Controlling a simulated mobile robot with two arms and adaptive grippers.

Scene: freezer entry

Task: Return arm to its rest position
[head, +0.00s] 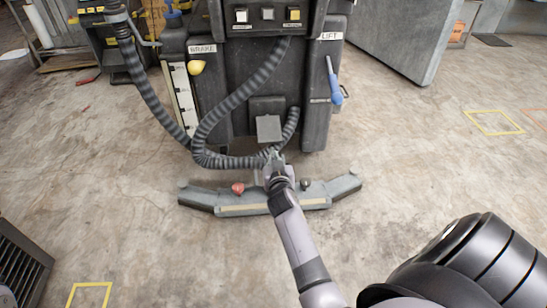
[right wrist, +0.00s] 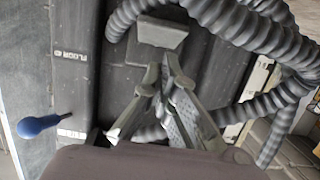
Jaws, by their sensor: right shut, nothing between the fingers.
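My right arm reaches up from the bottom of the head view. Its right gripper (head: 274,158) is at the lower back of a dark floor-cleaning machine (head: 240,95), just below a grey block (head: 268,128). In the right wrist view the fingers of the right gripper (right wrist: 166,75) come together with nothing between them. Their tips show just below the grey block (right wrist: 162,33); whether they touch it I cannot tell. My left gripper is not in view.
Ribbed hoses (head: 238,100) loop beside the gripper. A squeegee bar (head: 235,207) with red and dark knobs lies across below it. A blue-handled lever (head: 335,92) is at the machine's right. Concrete floor (head: 420,150) is clear to the right.

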